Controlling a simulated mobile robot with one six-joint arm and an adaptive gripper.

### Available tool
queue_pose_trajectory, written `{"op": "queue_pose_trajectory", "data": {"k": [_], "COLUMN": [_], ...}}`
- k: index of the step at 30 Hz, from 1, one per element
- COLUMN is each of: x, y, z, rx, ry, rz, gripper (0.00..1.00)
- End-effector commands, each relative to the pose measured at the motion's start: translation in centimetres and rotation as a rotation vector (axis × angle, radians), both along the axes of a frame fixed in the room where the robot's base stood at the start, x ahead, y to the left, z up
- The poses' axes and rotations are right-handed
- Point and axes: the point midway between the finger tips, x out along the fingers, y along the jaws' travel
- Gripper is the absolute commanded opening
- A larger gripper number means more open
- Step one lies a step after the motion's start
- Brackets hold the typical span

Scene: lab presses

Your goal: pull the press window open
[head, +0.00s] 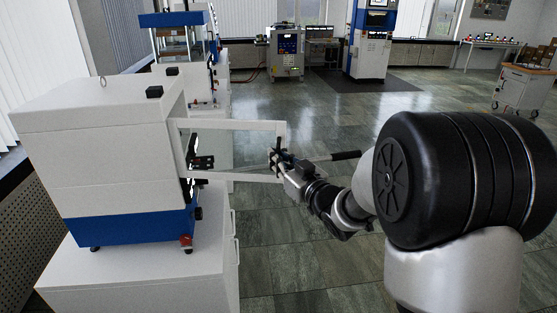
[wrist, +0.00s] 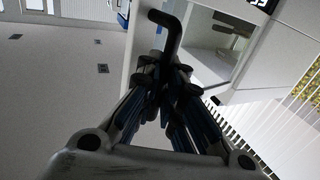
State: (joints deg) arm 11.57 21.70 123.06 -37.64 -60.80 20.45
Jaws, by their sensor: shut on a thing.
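The press (head: 110,150) is a white box with a blue base at the left of the head view. Its window (head: 235,126), a white frame with a clear pane, stands swung out from the press front to the right. My gripper (head: 282,164) is at the window's outer edge. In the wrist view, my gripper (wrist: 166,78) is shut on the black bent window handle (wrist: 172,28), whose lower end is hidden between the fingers. The window frame (wrist: 136,40) also shows there, and the press opening is partly visible behind the handle.
The press stands on a white cabinet (head: 140,275). A second blue and white press (head: 180,45) stands behind it. Other machines (head: 287,50) are far back. The tiled floor (head: 290,230) right of the cabinet is clear apart from my arm.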

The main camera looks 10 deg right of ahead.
Motion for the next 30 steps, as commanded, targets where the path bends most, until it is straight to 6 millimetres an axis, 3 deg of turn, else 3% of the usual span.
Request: {"op": "queue_pose_trajectory", "data": {"k": [3,4,13,23,30], "x": [0.0,0.0,0.0,-0.1,-2.9], "y": [-0.4,-0.4,-0.2,-0.1,-1.3], "z": [0.0,-0.1,0.0,0.0,0.0], "rx": [0.0,-0.001,0.001,0.001,0.001], "ry": [0.001,0.002,0.001,0.0,0.0], "rz": [-0.008,-0.008,-0.004,-0.002,-0.005], "gripper": [0.0,0.08,0.28,0.28,0.28]}}
